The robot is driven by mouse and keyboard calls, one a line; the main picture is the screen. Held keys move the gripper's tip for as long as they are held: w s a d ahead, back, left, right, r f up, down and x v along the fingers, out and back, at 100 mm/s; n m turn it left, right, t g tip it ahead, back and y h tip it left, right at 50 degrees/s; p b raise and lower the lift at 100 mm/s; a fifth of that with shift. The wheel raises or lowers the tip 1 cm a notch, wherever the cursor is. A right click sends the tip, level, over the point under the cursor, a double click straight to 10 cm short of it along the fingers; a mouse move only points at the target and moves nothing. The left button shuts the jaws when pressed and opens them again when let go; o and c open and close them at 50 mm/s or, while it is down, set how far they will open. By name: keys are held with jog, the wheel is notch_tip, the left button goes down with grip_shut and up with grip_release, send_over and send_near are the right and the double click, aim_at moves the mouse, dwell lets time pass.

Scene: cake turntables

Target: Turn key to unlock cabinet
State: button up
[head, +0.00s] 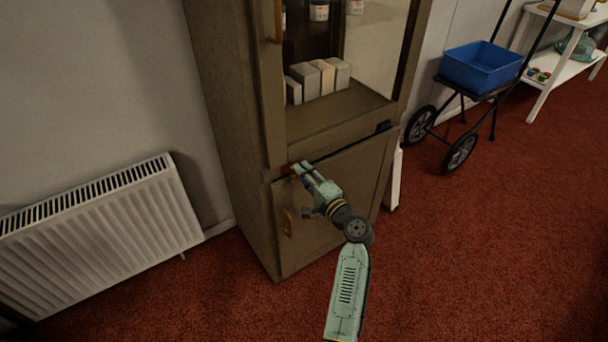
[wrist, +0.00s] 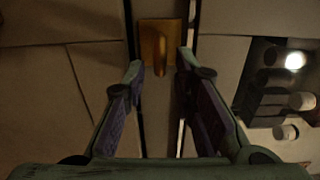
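The tall brown cabinet (head: 235,150) stands against the wall, with its upper and lower doors closed. A brass-coloured lock plate (wrist: 148,35), with what looks like the key (wrist: 160,50) standing out from it, shows at the top centre of the wrist view. In the head view a small reddish part of the lock (head: 284,169) shows at the cabinet's left front edge, mostly hidden by my gripper. My gripper (head: 298,168) is at that spot. In the wrist view my gripper (wrist: 161,65) is open, its fingertips on either side of the key with gaps between.
The lower door has a brown handle (head: 287,222), and the upper door has another (head: 278,20). Pale boxes (head: 318,80) stand behind the glass. A white radiator (head: 105,235) is at the left. A cart with a blue bin (head: 480,67) stands at the right.

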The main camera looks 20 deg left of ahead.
jog(key=shift+o, duration=0.2)
jog(key=v, duration=1.2)
jog(key=shift+s, duration=0.1)
